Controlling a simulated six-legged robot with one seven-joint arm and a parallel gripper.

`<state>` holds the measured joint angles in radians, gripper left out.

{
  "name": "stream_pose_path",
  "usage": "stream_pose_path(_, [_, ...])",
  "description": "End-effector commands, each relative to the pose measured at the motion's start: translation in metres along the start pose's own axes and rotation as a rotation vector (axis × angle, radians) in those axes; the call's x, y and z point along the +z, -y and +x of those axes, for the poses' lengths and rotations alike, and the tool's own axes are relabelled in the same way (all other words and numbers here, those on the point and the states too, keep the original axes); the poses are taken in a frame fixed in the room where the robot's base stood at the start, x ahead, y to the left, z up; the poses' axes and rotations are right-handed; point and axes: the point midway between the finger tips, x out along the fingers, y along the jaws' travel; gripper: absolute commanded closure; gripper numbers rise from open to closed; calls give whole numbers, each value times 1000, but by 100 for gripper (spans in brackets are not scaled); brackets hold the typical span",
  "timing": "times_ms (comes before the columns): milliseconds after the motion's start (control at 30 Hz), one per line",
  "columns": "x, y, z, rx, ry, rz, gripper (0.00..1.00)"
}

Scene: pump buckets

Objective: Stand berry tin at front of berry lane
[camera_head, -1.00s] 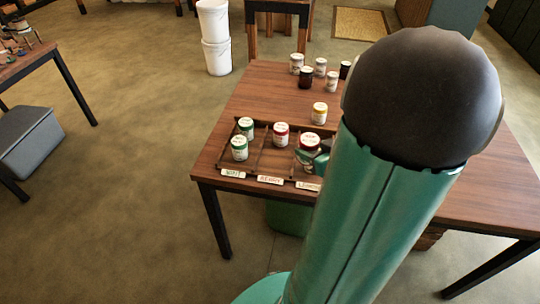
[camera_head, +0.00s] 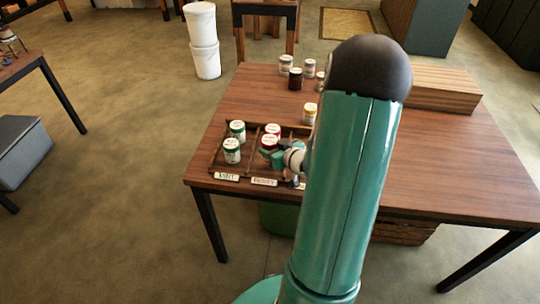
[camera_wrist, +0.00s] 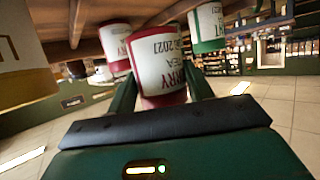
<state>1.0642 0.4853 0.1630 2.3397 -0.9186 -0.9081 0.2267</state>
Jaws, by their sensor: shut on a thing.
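My gripper (camera_head: 273,154) is shut on a red-banded berry tin with a pale label (camera_head: 269,142), at the front of the berry lane. The held tin also shows between my fingers in the wrist view (camera_wrist: 160,68). A second red tin (camera_head: 273,130) is just behind it in the same lane; it also shows in the wrist view (camera_wrist: 116,45). The tray (camera_head: 217,155) has a BERRY label (camera_head: 264,182) at its front edge. The held tin looks upright; I cannot tell whether its base touches the tray.
Two green tins (camera_head: 232,151) stand in the lane to the left. A yellow-lidded tin (camera_head: 309,114) stands behind the tray. Several grey and dark jars (camera_head: 295,78) are at the back. My arm hides the tray's right part.

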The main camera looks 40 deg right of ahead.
Motion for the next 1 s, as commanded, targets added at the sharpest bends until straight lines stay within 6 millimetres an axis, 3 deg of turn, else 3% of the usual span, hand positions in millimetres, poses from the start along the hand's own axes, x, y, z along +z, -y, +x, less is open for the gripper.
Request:
stream_pose_path(167, [6, 2, 12, 0, -1, 0, 75])
stream_pose_path(400, [33, 2, 25, 0, 0, 1, 75])
stream_pose_path(833, [39, 2, 27, 1, -1, -1, 75])
stream_pose_path(867, [38, 2, 27, 1, -1, -1, 43])
stream_pose_path(933, [38, 2, 27, 1, -1, -1, 29])
stream_pose_path(1000, [38, 2, 27, 1, -1, -1, 27])
